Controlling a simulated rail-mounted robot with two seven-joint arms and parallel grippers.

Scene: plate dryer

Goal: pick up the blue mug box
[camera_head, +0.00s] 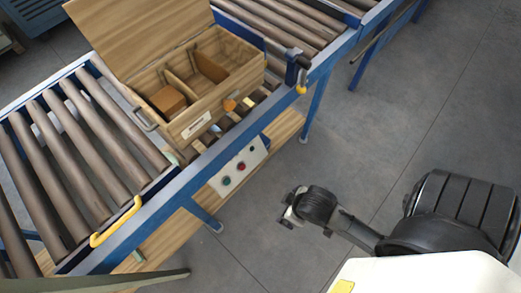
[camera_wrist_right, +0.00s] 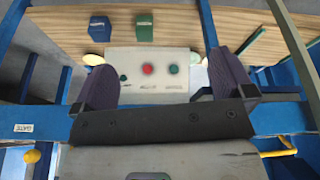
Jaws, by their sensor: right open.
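A small dark blue box (camera_wrist_right: 99,28) with a pale label, which I take as the blue mug box, sits on the wooden lower shelf at the top of the right wrist view. Its label is too small to read. A green box (camera_wrist_right: 145,27) stands just to its right. My right gripper (camera_wrist_right: 167,78) is open and empty, its dark fingers wide apart and short of the boxes. In the head view my right gripper (camera_head: 291,213) hangs over the floor, right of the conveyor. I cannot make out the blue box there. My left gripper is not in view.
A control panel (camera_head: 240,168) with red and green buttons is on the conveyor side, and lies between my right fingers in the wrist view. The blue conveyor frame (camera_head: 200,150) carries rollers and an open wooden box (camera_head: 212,112). The floor (camera_head: 390,130) at right is clear.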

